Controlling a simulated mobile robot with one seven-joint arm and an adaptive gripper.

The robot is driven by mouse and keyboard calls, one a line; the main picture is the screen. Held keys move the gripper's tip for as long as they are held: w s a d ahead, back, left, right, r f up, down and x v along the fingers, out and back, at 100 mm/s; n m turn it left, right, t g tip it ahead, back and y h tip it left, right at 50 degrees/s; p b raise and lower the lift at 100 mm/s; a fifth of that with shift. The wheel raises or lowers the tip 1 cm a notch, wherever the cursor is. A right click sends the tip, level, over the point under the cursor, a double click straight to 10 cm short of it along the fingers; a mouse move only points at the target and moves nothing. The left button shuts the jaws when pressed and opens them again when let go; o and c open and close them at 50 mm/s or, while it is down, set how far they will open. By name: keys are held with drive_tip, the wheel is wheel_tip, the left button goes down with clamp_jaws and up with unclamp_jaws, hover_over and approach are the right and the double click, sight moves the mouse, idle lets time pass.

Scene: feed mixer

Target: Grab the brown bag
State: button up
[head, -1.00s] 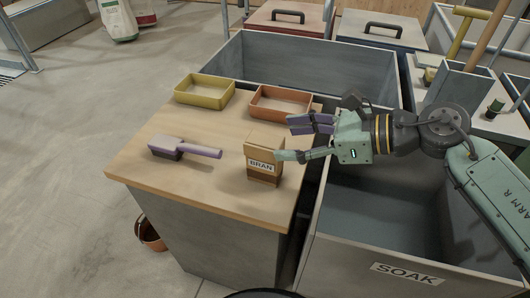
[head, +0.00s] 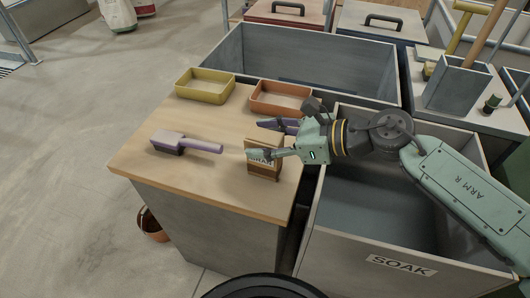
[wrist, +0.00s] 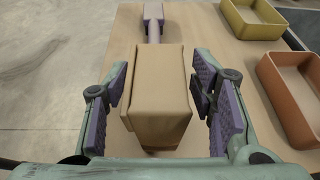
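The brown bag (head: 264,168), labelled BRAN, stands upright on the wooden tabletop near its right edge. In the wrist view the bag (wrist: 160,88) stands between the two purple-padded fingers of my gripper (wrist: 162,105). The gripper is open, with a gap on each side of the bag, narrower on the right. In the head view my gripper (head: 262,140) reaches in from the right, one finger in front of the bag and hiding part of its label, the other behind it.
A purple-handled brush (head: 185,144) lies left of the bag. A yellow tray (head: 206,86) and an orange tray (head: 281,97) sit at the table's back. The SOAK bin (head: 400,264) stands open on the right. A brown bucket (head: 152,226) is on the floor.

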drive_tip(key=c, duration=1)
drive_tip(key=shift+r, duration=0.1)
drive_tip(key=shift+c, duration=0.2)
